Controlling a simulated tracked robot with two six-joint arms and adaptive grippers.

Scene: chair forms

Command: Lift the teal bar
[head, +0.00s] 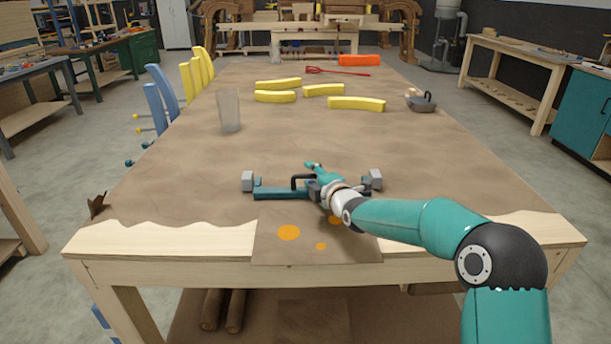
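The teal bar (275,193) lies crosswise near the front of the paper-covered table (200,195). It has a grey block at each end and a dark raised handle (301,177) near its middle. My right arm comes in from the right, and its gripper (315,178) is at the bar, beside the handle and over the bar's right half. The gripper hides part of the bar. I cannot tell whether its fingers are closed on the bar or the handle. My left gripper is not in view.
A clear tumbler (229,110) stands left of centre. Several yellow curved pieces (356,103) lie farther back, with a red tool (338,71), an orange block (359,60) and a dark hand plane (421,102). Orange spots (288,232) mark the front sheet. The table's middle is clear.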

